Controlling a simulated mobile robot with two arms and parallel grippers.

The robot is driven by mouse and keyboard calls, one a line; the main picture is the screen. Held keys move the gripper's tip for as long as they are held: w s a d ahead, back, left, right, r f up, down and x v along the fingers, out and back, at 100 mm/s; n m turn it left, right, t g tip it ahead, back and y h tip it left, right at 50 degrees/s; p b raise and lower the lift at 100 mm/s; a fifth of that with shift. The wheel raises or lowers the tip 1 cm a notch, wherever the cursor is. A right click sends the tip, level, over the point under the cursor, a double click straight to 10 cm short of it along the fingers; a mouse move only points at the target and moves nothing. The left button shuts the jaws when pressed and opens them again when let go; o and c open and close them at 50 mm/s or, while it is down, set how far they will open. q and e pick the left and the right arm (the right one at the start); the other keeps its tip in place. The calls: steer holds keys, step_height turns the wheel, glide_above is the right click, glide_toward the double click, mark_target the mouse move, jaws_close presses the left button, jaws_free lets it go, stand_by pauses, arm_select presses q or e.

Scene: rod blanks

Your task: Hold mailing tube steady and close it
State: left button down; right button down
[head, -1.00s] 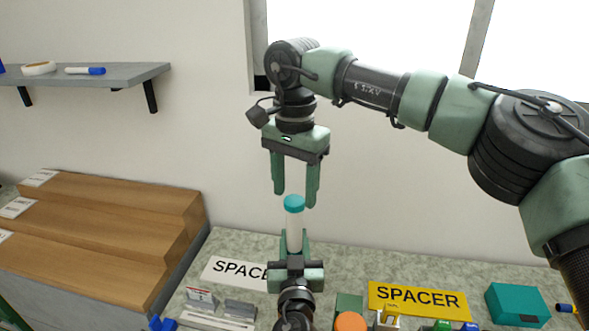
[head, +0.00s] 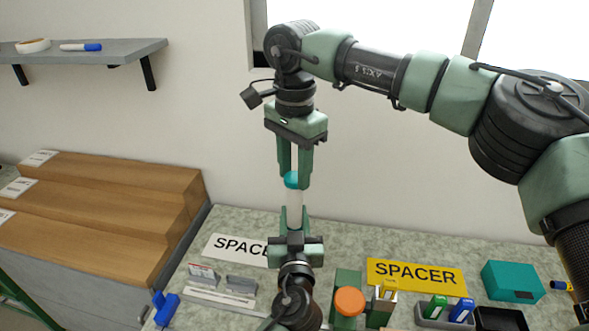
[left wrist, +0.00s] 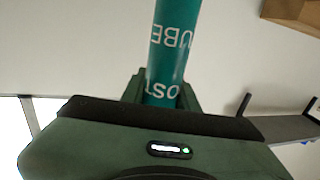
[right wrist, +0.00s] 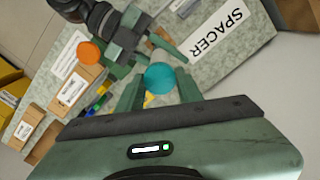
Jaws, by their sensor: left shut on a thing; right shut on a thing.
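The mailing tube (head: 294,208) stands upright in the head view, pale on the side seen there. In the left wrist view the tube (left wrist: 172,45) is teal with white lettering. My left gripper (head: 294,225) is shut on the tube's body from the near side; its fingers also show in the left wrist view (left wrist: 162,95). A teal cap (head: 291,180) sits at the tube's top end. My right gripper (head: 294,178) points down and is shut on the cap, which shows round between its fingers in the right wrist view (right wrist: 160,77). Whether the cap is fully seated cannot be told.
Below on the speckled bench are a white SPACER sign (head: 232,248), a yellow SPACER sign (head: 415,274), a teal box (head: 512,281), an orange round top (head: 349,301) and small coloured items. Wooden steps (head: 100,210) stand left. A wall shelf (head: 120,50) hangs upper left.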

steer(key=m, duration=0.7)
steer(key=shift+m, duration=0.3)
steer(key=m, duration=0.4)
steer(key=shift+m, duration=0.4)
steer(key=m, duration=0.7)
steer(key=shift+f, duration=0.1)
steer(key=m, duration=0.6)
steer(key=c, duration=0.9)
jaws_free()
steer(key=shift+o, duration=0.2)
step_height(320, 180, up, 12)
